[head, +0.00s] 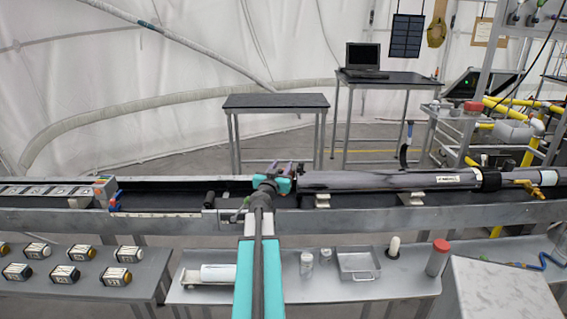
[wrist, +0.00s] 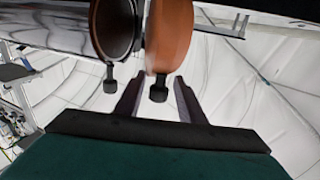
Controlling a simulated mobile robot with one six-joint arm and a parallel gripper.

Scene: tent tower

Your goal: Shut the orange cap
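The orange cap (wrist: 170,35) is in the upper middle of the wrist view. It stands swung away from the round open mouth (wrist: 113,22) of the long dark tube, with a gap between them, so the cap is open. A small black knob (wrist: 159,90) hangs from the cap's lower edge. My gripper (wrist: 158,80) is open, with one finger on each side of this knob; I cannot tell whether they touch it. In the head view my gripper (head: 284,170) is at the left end of the tube (head: 390,180), and the cap cannot be made out there.
The tube rests on supports (head: 411,197) along a grey metal rail bench (head: 470,215). In front, a low table holds a metal tray (head: 357,263), a red-lidded jar (head: 437,258) and a white cylinder (head: 218,273). Another black knob (wrist: 110,80) hangs below the tube's mouth.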

